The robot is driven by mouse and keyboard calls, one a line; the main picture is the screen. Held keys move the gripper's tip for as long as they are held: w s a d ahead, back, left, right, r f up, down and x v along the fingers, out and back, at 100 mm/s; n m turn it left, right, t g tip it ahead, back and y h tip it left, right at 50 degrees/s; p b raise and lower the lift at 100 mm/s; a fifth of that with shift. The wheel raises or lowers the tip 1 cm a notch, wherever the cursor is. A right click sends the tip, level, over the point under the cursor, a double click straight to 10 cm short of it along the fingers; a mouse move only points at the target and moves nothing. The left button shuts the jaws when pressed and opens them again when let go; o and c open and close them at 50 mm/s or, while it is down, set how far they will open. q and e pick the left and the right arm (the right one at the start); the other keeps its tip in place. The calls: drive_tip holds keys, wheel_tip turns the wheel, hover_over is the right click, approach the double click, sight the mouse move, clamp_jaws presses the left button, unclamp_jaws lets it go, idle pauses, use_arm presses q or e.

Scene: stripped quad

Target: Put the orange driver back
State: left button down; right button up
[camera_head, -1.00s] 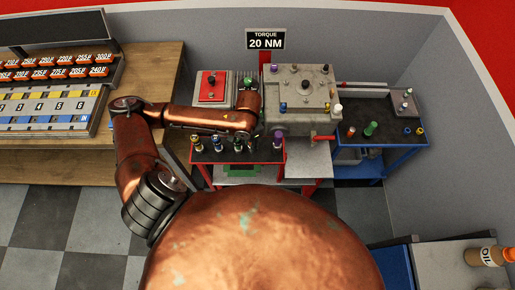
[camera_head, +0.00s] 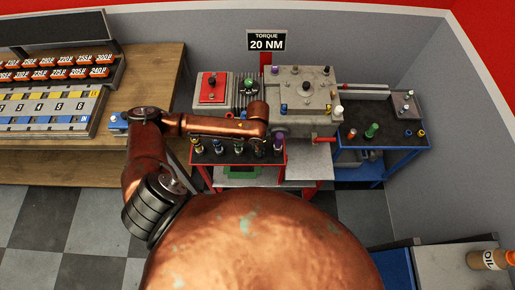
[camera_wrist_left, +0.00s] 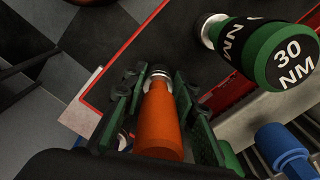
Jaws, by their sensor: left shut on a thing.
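My left gripper (camera_wrist_left: 160,88) is shut on the orange driver (camera_wrist_left: 165,125), its fingers on both sides of the handle. The driver's metal end points away from the wrist camera, towards the red-edged dark cart top (camera_wrist_left: 195,50). I cannot tell whether that end touches the top. In the head view my left arm reaches over the red cart (camera_head: 225,162), and its wrist hides the orange driver. A green driver marked 30 NM (camera_wrist_left: 262,50) stands to the right of the held one in the wrist view. My right gripper is not in view.
Several other drivers, one with a purple top (camera_head: 279,146), stand along the cart. Behind it are a red-topped box (camera_head: 212,88) and a grey machine block (camera_head: 300,100) under a 20 NM torque sign (camera_head: 266,41). A blue cart (camera_head: 385,128) stands right, a wooden bench (camera_head: 150,75) left.

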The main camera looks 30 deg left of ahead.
use_arm(q)
drive_tip(key=c, duration=1.5)
unclamp_jaws()
drive_tip(key=shift+c, duration=0.2)
wheel_tip(320, 180, up, 12)
drive_tip(key=shift+r+p, duration=0.1)
drive_tip(key=shift+p, duration=0.45)
